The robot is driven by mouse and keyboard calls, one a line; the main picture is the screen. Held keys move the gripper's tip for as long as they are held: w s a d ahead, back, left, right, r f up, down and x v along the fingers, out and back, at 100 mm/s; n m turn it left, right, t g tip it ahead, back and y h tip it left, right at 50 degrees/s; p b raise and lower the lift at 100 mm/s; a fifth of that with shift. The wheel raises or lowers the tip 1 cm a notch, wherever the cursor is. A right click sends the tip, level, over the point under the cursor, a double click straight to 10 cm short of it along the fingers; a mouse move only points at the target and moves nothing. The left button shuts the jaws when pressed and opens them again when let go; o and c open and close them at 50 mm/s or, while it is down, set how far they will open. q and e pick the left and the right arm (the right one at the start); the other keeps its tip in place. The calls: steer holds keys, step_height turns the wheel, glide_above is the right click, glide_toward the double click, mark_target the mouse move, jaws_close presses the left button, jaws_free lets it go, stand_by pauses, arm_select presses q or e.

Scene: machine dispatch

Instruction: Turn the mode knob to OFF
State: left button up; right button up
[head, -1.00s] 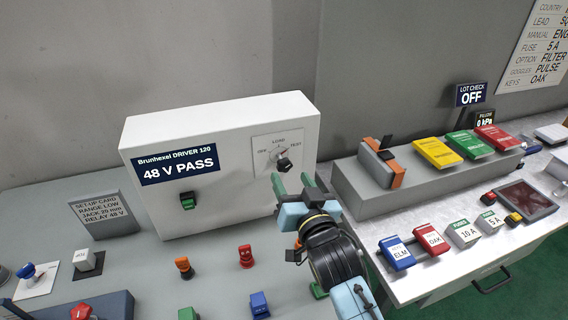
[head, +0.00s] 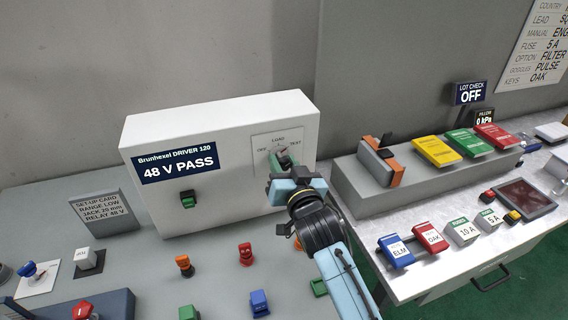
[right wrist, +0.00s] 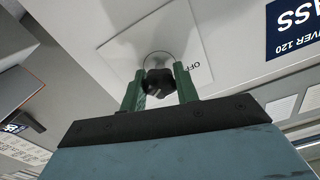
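The mode knob (head: 284,158) is black with a pale pointer mark. It sits on a white dial plate (head: 301,141) marked OFF, LOAD and TEST, at the right of the white driver box's front. My right gripper (head: 282,163) is at the knob, its green fingers on either side. The right wrist view shows the knob (right wrist: 159,84) between the two fingers, which look closed against it. The OFF label is beside the fingers there. The knob's exact pointing is partly hidden. My left gripper is not in view.
The white box (head: 235,206) also has a green switch (head: 188,200) and a "48 V PASS" sign (head: 180,163). Small coloured parts stand on the grey bench in front. A grey block (head: 357,193) with coloured cases is at the right, close to my right arm.

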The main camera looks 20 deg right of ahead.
steer(key=shift+c, duration=1.1)
